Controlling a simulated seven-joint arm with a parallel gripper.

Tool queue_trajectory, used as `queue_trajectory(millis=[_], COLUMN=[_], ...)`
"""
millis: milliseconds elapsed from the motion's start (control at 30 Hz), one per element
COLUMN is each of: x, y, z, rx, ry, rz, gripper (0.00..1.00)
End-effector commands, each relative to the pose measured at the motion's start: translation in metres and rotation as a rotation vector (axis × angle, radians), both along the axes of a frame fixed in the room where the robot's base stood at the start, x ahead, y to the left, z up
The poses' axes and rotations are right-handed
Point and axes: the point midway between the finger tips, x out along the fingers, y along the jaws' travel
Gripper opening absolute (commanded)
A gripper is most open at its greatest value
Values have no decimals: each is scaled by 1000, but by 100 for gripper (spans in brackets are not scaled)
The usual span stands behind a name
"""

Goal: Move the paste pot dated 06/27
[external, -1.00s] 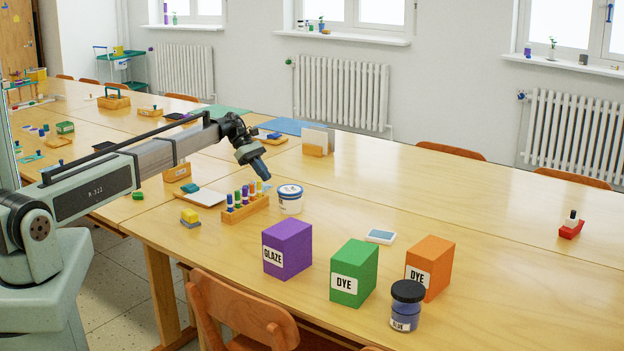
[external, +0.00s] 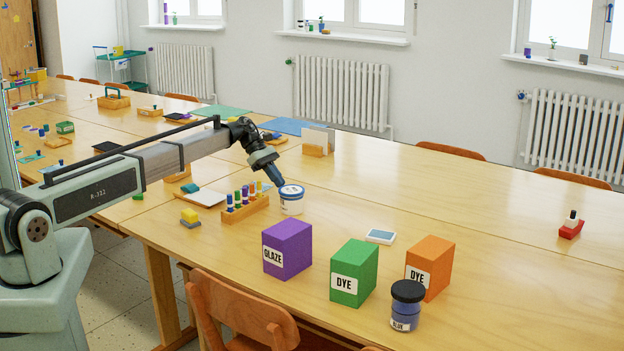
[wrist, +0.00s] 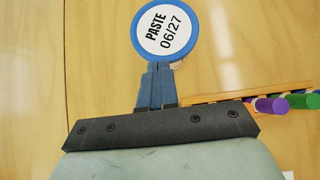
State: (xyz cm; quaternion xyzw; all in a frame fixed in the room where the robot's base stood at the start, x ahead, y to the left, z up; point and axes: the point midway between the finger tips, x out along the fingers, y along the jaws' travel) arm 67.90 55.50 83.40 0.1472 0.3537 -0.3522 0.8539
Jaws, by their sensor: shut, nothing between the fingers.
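The paste pot (external: 291,204) is a white tub with a blue-rimmed lid, standing upright on the table just right of the marker rack. In the wrist view its round lid (wrist: 166,30) reads "PASTE 06/27". My gripper (external: 281,182) is at the pot's upper left edge in the external view. In the wrist view the blue fingers (wrist: 157,75) are together, with their tips at the lid's near rim and nothing held between them. I cannot tell whether the tips touch the lid. The pot's body is mostly hidden under the lid in the wrist view.
A wooden marker rack (external: 246,212) stands close left of the pot. A purple GLAZE box (external: 288,247), green DYE box (external: 354,272), orange DYE box (external: 431,264) and a dark-lidded jar (external: 406,306) stand in front. The table's right side is largely clear.

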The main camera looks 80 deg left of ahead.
Motion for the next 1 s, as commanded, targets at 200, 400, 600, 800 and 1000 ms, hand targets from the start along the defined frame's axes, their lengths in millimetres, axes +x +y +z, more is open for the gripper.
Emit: queue_trajectory(millis=[200, 400, 600, 800, 1000], x=[37, 73, 108, 132, 138], y=[-39, -74, -108, -132, -139], z=[-1, -1, -1, -1, -1], rx=[-2, -3, -2, -1, -2], ry=[1, 1, 0, 2, 2], rz=[-5, -6, -6, -4, -2], gripper=[0, 0, 0, 0, 0])
